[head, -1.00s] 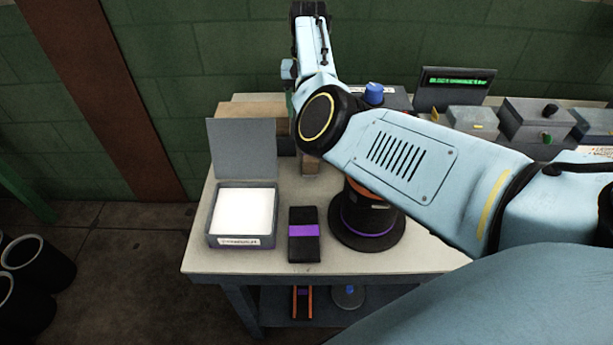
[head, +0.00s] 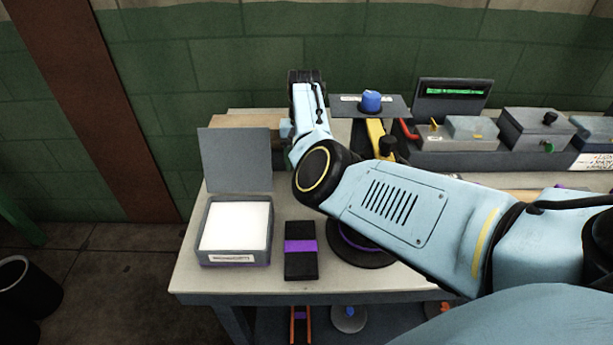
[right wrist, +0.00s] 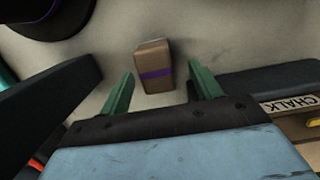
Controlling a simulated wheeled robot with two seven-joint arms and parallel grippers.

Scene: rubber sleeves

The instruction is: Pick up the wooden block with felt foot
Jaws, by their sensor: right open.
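In the right wrist view a brown wooden block (right wrist: 153,66) with a purple band stands on the pale bench top. My right gripper (right wrist: 161,86) is open, its two green fingers apart, one to each side of the block's near end. The block does not appear held. No felt foot can be made out from this angle. In the head view my right arm reaches over the bench and hides the block and the fingertips. My left gripper is not in view.
A black block with a purple band (head: 300,262) lies by an open grey box (head: 236,259) with white contents. A black round object (head: 372,258) is partly under my arm. In the right wrist view a chalk-labelled box (right wrist: 285,104) sits at the right.

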